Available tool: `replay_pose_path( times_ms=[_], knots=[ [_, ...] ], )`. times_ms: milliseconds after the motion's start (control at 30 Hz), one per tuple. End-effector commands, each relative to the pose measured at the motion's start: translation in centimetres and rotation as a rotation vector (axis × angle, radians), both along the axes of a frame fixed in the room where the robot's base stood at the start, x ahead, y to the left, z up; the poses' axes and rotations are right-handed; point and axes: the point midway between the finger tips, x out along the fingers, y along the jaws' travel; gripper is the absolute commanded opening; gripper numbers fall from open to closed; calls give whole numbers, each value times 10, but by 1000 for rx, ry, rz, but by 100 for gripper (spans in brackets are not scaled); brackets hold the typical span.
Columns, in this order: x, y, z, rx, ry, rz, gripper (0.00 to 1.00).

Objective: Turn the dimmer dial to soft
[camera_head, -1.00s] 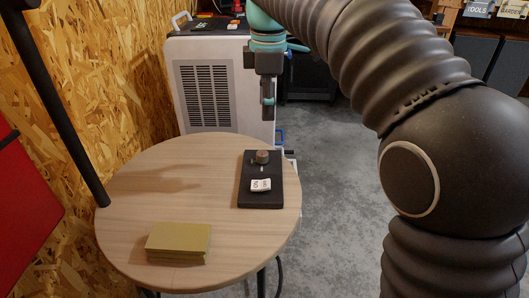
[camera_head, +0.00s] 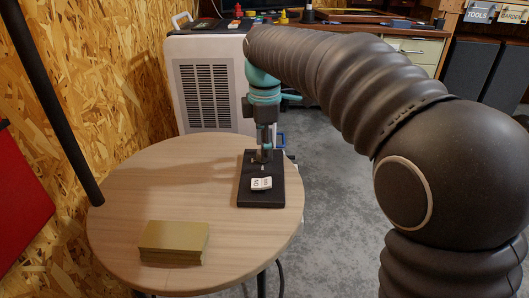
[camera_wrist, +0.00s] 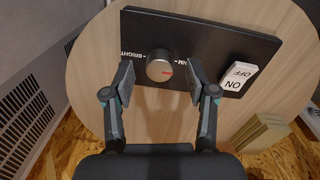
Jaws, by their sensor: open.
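My gripper (camera_wrist: 160,78) is open, with one finger on each side of the dial and visible gaps between. In the head view my gripper (camera_head: 264,148) points down over the panel's far end, largely hiding the dial.
A white ON/OFF rocker switch (camera_wrist: 236,78) is on the same panel, close to my right finger. A stack of yellowish cards or boards (camera_head: 174,240) lies at the table's front left. The wooden table (camera_head: 150,190) is otherwise clear. A white vented unit (camera_head: 206,85) stands behind.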

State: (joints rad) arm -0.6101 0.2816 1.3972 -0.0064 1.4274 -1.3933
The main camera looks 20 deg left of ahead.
Motion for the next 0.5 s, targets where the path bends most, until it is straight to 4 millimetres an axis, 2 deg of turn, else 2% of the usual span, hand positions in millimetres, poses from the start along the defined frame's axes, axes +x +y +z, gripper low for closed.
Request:
replay_pose_path(
  times_ms=[133, 467, 500],
  knots=[
    [0, 0, -11, 0, 0, 0, 57],
    [0, 0, -13, 0, 0, 0, 57],
    [0, 0, -13, 0, 0, 0, 47]
  ],
)
